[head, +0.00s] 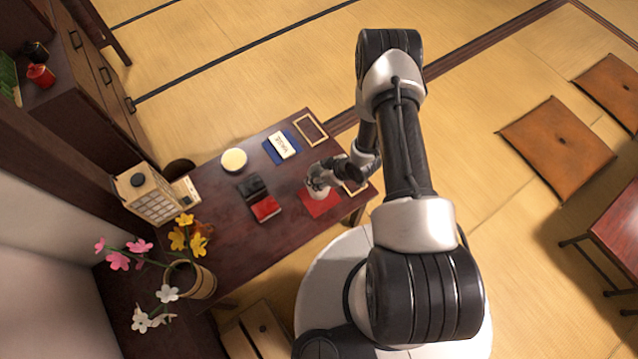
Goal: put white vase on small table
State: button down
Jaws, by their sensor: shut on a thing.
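A small white object, seemingly the white vase (319,193), is at the right part of a dark red-brown low table (225,225). My gripper (318,181) reaches down from the right and is shut on it, hiding most of its shape. The vase is over a red square mat (322,208); I cannot tell whether it touches the mat. Another dark red table (622,225) shows partly at the right edge. I cannot tell which of these is the small table.
Near my gripper lie a black-and-red box (265,208), a blue book (270,152) with a white card, a round cream dish (233,160) and framed trays (311,127). Orange cushions (558,148) lie on open tatami.

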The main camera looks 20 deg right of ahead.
jog(key=shift+f+b, duration=0.75)
jog(key=shift+f, duration=1.85)
jog(key=shift+f, duration=0.15)
jog(key=c, duration=0.6)
grip_release()
